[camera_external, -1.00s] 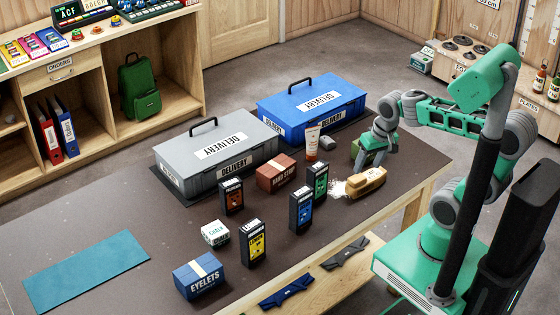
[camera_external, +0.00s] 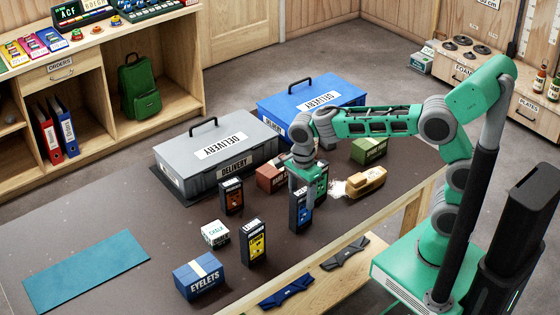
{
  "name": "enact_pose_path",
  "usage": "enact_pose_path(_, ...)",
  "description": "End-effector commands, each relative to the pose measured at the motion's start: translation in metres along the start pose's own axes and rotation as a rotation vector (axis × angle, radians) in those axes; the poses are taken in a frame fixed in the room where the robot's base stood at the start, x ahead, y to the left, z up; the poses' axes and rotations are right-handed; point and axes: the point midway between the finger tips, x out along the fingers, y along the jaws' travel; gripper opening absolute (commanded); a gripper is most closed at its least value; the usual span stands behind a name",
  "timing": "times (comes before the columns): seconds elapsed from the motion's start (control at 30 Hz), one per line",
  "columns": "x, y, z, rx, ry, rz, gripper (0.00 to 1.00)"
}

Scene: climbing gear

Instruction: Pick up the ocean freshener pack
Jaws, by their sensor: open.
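The blue freshener pack (camera_external: 302,218), which I take to be the ocean one, stands upright on the dark table; its label is too small to read. My gripper (camera_external: 302,190) is open and points down at the top of this pack. The fingers hide part of the pack's top, and I cannot tell whether they touch it. The green pack (camera_external: 322,184) stands close behind, to the right, partly covered by my gripper. The yellow lemon pack (camera_external: 252,243) is in front to the left, and the orange-brown pack (camera_external: 231,196) is further left.
A brush (camera_external: 366,183) with white powder lies to the right. A green box (camera_external: 369,151) and a red-brown box (camera_external: 268,178) stand behind. Grey (camera_external: 217,161) and blue (camera_external: 310,97) delivery cases fill the back. An eyelets box (camera_external: 198,277) and a chalk box (camera_external: 215,233) are left.

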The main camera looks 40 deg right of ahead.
Motion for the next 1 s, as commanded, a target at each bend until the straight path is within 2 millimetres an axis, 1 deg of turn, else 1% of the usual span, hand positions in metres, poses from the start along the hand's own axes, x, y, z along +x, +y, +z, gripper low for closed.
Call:
enact_pose_path(0.03,0.008,0.000,0.000,0.000,0.001,0.003,0.57)
enact_pose_path(0.13,0.018,0.000,0.000,-0.001,0.000,-0.001,0.57)
enact_pose_path(0.33,0.019,-0.001,0.000,-0.001,-0.001,-0.002,0.57)
enact_pose_path(0.37,0.019,-0.001,0.000,-0.001,-0.001,-0.002,0.56)
enact_pose_path(1.0,0.019,-0.001,0.000,-0.001,-0.001,-0.002,0.03)
